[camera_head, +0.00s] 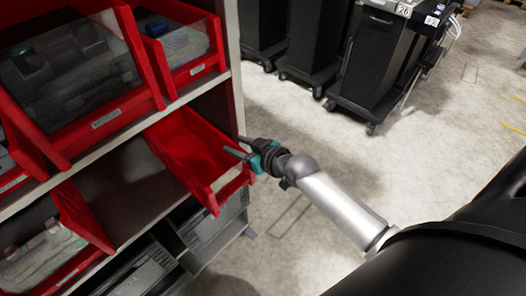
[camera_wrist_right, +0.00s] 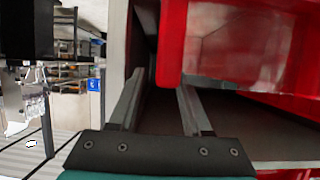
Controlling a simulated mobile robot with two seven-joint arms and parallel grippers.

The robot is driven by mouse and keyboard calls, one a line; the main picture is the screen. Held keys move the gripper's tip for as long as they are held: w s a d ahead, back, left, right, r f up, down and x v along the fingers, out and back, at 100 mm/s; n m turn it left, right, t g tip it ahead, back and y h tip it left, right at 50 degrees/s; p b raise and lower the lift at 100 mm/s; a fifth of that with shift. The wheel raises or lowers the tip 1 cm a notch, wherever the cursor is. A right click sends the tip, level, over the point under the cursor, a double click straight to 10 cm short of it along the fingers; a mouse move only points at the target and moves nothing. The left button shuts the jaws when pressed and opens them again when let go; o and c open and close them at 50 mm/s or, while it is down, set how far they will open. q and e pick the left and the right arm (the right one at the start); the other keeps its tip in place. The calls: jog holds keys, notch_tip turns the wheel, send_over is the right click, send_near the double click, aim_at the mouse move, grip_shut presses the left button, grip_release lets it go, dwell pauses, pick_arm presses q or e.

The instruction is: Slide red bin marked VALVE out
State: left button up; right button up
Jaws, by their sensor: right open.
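A red bin (camera_head: 185,150) juts out from the middle shelf, tilted in the view by the camera angle. It looks empty, and its front has a clear panel and a small label too small to read. My right gripper (camera_head: 242,150) is at the bin's front right corner, its fingers pointing toward the shelf. In the right wrist view the two fingers of my right gripper (camera_wrist_right: 158,92) are apart, with a red wall (camera_wrist_right: 172,45) ahead between and beside them; whether they touch it I cannot tell. My left gripper is not in view.
Other red bins hold things: a large one (camera_head: 105,115) at upper left, one with a blue item (camera_head: 190,68) above, and one (camera_head: 50,250) at lower left. Grey crates (camera_head: 210,230) are below. The shelf upright (camera_head: 234,60) stands close to my gripper.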

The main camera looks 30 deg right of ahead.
jog(key=p+v, duration=0.2)
jog(key=v, duration=1.1)
jog(key=shift+p, duration=0.3)
jog(key=s+d+f+m+g+h, duration=0.15)
jog(key=s+f, duration=0.25)
jog(key=f, duration=0.5)
jog(key=s+d+f+g+h, duration=0.1)
jog(key=s+f+g, duration=0.15)
jog(key=f, duration=0.65)
jog(key=s+d+f+m+g+h, duration=0.1)
jog(key=s+f+g, duration=0.1)
jog(key=s+f, duration=0.45)
jog(key=s+a+f+g, duration=0.3)
jog(key=s+f, duration=0.4)
jog(key=s, duration=0.2)
jog(key=s+a+f+n+g, duration=0.1)
jog(key=s+a+f+g, duration=0.2)
jog(key=s+f, duration=0.5)
jog(key=shift+s+a+b, duration=0.4)
jog(key=shift+s+a, duration=0.1)
jog(key=shift+s, duration=0.45)
